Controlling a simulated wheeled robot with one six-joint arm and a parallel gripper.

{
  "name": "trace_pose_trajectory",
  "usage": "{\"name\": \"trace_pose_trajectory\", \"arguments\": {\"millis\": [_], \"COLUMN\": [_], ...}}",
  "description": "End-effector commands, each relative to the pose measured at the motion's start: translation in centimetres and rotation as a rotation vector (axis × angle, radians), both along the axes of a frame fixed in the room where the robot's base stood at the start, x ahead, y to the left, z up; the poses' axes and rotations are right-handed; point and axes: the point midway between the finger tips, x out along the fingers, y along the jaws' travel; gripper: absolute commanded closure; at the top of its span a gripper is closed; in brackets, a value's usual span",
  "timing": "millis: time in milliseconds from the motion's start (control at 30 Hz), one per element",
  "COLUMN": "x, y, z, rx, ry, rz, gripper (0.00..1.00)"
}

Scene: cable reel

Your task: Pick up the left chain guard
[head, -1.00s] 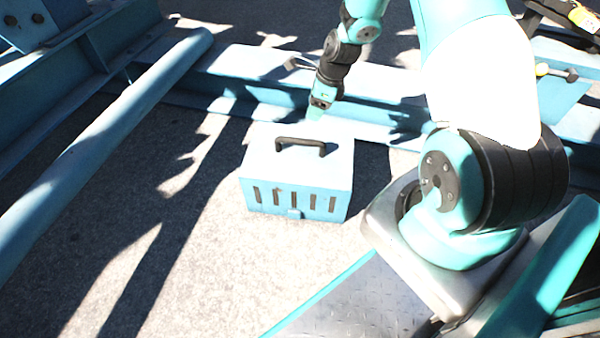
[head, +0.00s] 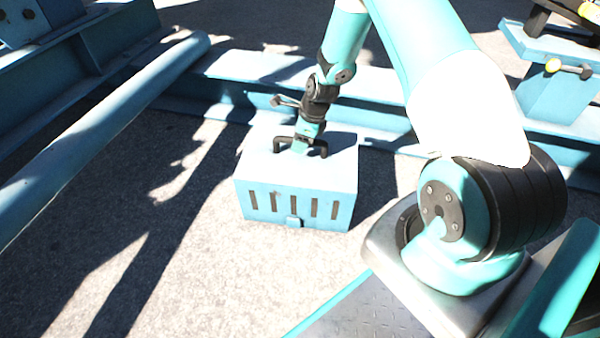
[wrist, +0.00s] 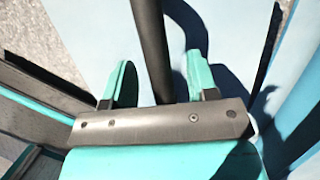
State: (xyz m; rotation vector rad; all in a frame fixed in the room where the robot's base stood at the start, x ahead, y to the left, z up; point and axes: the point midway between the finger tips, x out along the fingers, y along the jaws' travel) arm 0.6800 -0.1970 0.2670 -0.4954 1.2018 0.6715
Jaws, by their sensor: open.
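The chain guard is a light blue box (head: 297,182) with a row of dark slots in its front and a small latch. It stands on the ground, left of my base in the head view. A black bar handle (head: 282,142) arches over its top. My gripper (head: 301,148) is at the handle, pointing down. In the wrist view the handle (wrist: 152,45) runs between the two teal fingers of my gripper (wrist: 160,80), with gaps on both sides. The fingers are open. The contact of the fingertips with the box top cannot be told.
A blue steel beam (head: 225,92) lies close behind the box. A long blue pipe (head: 100,135) slants along the left. A blue stand with a yellow-ended tool (head: 552,66) is at the right back. The ground (head: 190,290) in front and left is clear.

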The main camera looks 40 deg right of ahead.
Motion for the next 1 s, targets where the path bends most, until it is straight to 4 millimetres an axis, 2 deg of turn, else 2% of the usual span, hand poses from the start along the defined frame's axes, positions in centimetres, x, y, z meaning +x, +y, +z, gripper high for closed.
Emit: {"name": "trace_pose_trajectory", "arguments": {"millis": [33,100,367,467,600,633,1000], "x": [0.2,0.4,0.5,0.5,0.5,0.5,0.5], "y": [0.2,0.4,0.5,0.5,0.5,0.5,0.5], "z": [-1.6,-2.4,-2.4,-2.4,-2.4,-2.4,-2.4], "rx": [0.000,0.000,0.000,0.000,0.000,0.000,0.001], "ry": [0.000,0.000,0.000,0.000,0.000,0.000,0.001], "rz": [0.001,0.001,0.000,0.000,0.000,0.000,0.000], "gripper": [0.47,0.47,0.47,0.65,0.98,1.00,1.00]}}
